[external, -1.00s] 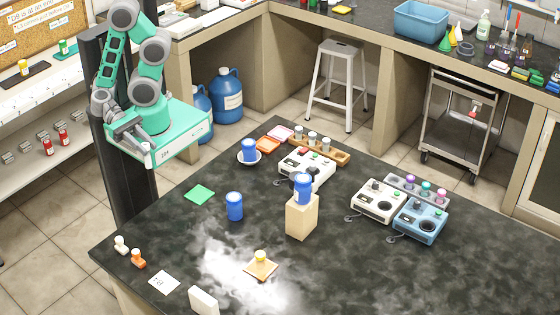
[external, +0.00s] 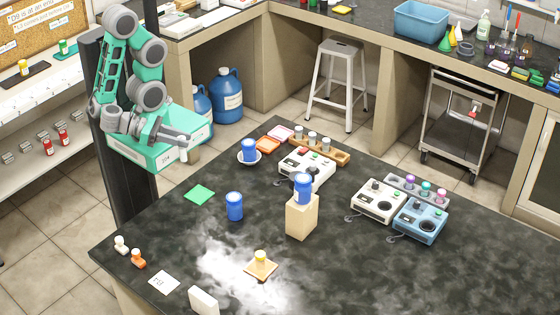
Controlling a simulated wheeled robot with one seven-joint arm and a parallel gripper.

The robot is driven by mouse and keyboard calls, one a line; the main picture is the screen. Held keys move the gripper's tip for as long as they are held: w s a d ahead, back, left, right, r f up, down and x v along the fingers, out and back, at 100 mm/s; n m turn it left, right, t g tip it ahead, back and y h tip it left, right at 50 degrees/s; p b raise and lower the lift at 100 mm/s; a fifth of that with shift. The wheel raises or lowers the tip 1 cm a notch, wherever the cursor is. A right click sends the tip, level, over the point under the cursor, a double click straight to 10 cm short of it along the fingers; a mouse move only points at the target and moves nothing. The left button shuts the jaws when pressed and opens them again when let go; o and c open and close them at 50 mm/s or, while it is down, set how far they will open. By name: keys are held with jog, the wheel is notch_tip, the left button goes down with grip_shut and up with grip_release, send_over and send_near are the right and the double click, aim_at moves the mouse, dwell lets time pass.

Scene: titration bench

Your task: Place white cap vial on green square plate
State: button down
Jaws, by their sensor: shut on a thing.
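The green square plate (external: 199,194) lies flat on the dark bench at the left, with nothing on it. My gripper (external: 184,142) is up at the left, beyond and above the plate and well apart from it. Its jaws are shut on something. A small pale shape (external: 192,155) shows just under the fingers; it is too small to tell for certain that it is the white cap vial. A small pale piece (external: 121,244) and an orange one (external: 137,259) stand at the bench's left corner.
A blue jar (external: 235,206) stands right of the plate, another (external: 249,151) on a white dish, a third (external: 303,188) on a wooden block (external: 301,217). A rack (external: 330,153) and devices stand farther right.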

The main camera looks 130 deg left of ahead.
jog(key=shift+w+d+f+b, duration=0.25)
jog(key=shift+w+f+b, duration=0.1)
jog(key=shift+w+f, duration=1.1)
jog(key=shift+w+d+f+b, duration=0.3)
jog(key=shift+w+f, duration=0.6)
jog(key=shift+f, duration=1)
jog(key=shift+w+d+f+b, duration=0.15)
jog(key=shift+w+f+b, duration=0.3)
jog(key=shift+w+f, duration=1)
jog(key=shift+s+f, duration=0.25)
jog(key=c, duration=1.1)
grip_release()
jog(key=shift+c, duration=0.2)
jog(key=v, duration=1.2)
jog(key=shift+a+r, duration=0.1)
